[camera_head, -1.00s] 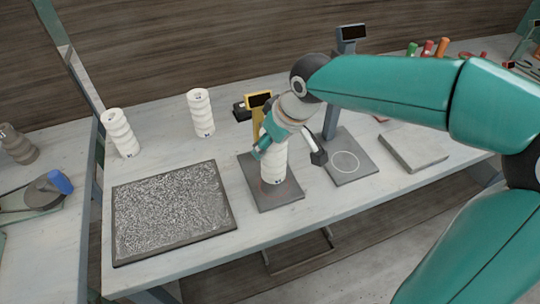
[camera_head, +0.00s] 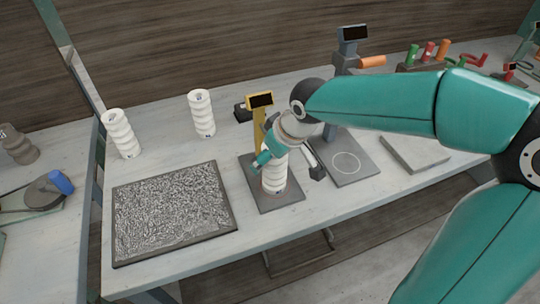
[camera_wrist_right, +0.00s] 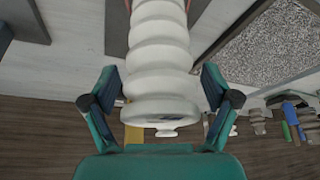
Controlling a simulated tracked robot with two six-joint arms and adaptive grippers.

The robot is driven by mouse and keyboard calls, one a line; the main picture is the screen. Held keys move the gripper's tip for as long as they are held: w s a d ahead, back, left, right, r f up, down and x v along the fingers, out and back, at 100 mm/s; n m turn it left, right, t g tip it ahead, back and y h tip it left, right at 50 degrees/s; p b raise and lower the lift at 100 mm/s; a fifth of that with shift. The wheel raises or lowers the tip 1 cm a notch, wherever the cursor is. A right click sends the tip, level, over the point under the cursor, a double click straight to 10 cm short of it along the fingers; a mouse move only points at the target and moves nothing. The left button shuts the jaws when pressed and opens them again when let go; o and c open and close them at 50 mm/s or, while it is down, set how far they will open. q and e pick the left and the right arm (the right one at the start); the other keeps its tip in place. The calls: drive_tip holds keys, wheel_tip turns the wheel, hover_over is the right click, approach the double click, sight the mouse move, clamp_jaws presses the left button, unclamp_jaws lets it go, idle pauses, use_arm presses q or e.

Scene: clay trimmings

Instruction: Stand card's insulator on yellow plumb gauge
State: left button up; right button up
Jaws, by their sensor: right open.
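The yellow plumb gauge (camera_head: 259,125) has a dark display on top and a dark square base plate (camera_head: 288,200). A white ribbed insulator (camera_head: 274,182) stands upright on that plate, with its lower part visible in the head view. My right gripper (camera_head: 289,166) is around it with the fingers spread. In the wrist view the insulator (camera_wrist_right: 160,55) lies between the open fingers, with gaps at both sides. Two other white ribbed insulators, one far left (camera_head: 121,133) and one at the back (camera_head: 201,113), stand on the table. I see no card. My left gripper is out of view.
A dark speckled tray (camera_head: 232,232) lies left of the gauge. A grey gauge (camera_head: 354,42) with a circle-marked plate (camera_head: 350,175) stands to the right, beside a grey slab (camera_head: 415,152). Coloured-handled tools (camera_head: 428,52) are at the back right.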

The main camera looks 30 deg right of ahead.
drive_tip(key=v, duration=1.2)
drive_tip(key=shift+p, duration=0.35)
drive_tip(key=shift+r, duration=0.1)
